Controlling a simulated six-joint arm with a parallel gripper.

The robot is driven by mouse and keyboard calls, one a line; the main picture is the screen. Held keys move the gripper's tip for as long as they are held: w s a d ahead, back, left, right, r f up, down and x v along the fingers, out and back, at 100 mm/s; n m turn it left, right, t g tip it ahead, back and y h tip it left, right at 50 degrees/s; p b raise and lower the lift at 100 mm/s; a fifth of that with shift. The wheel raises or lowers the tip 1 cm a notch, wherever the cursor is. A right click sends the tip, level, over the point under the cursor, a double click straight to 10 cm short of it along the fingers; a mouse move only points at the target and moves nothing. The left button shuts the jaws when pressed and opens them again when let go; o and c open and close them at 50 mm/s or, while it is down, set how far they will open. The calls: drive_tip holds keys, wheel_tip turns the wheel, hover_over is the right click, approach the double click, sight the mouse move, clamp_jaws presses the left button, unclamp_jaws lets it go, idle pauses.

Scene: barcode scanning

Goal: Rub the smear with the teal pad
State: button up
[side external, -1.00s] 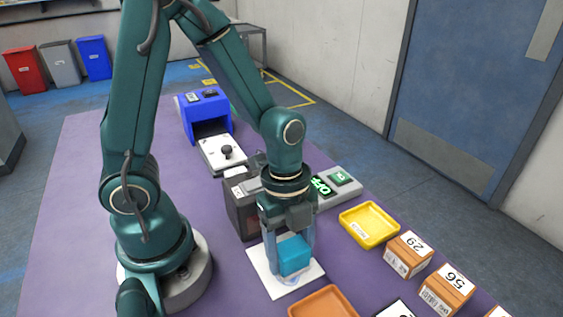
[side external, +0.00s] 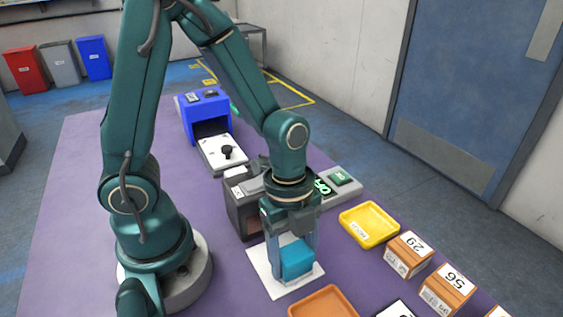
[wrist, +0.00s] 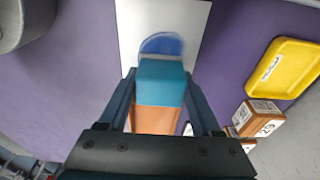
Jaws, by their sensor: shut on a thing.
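The teal pad (side external: 297,258) is held between the fingers of my gripper (side external: 291,250), low over a white plate (side external: 262,266). In the wrist view the teal pad (wrist: 161,82) sits between both fingertips of my gripper (wrist: 161,88). The blue smear (wrist: 162,44) shows on the white plate (wrist: 190,15) just beyond the pad's edge, partly covered by the pad. I cannot tell whether the pad touches the plate. In the side view the smear is hidden behind the pad and fingers.
An orange tray (side external: 322,303) lies close in front of the plate. A yellow tray (side external: 369,225) and numbered boxes (side external: 408,254) stand to the right. A dark grey device (side external: 243,212) stands just behind the plate. Purple table (side external: 90,190) is clear on the left.

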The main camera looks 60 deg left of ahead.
drive_tip(key=shift+d, duration=1.5)
drive_tip(key=shift+s, duration=0.35)
drive_tip(key=shift+w+a, duration=0.1)
drive_tip(key=shift+a, duration=3.85)
drive_tip(key=shift+d, duration=3.8)
drive_tip(key=shift+d+r, duration=0.15)
drive_tip(key=shift+d, duration=0.05)
drive_tip(key=shift+a+r, duration=0.15)
drive_tip(key=shift+r, duration=0.7)
wheel_tip(320, 180, up, 6)
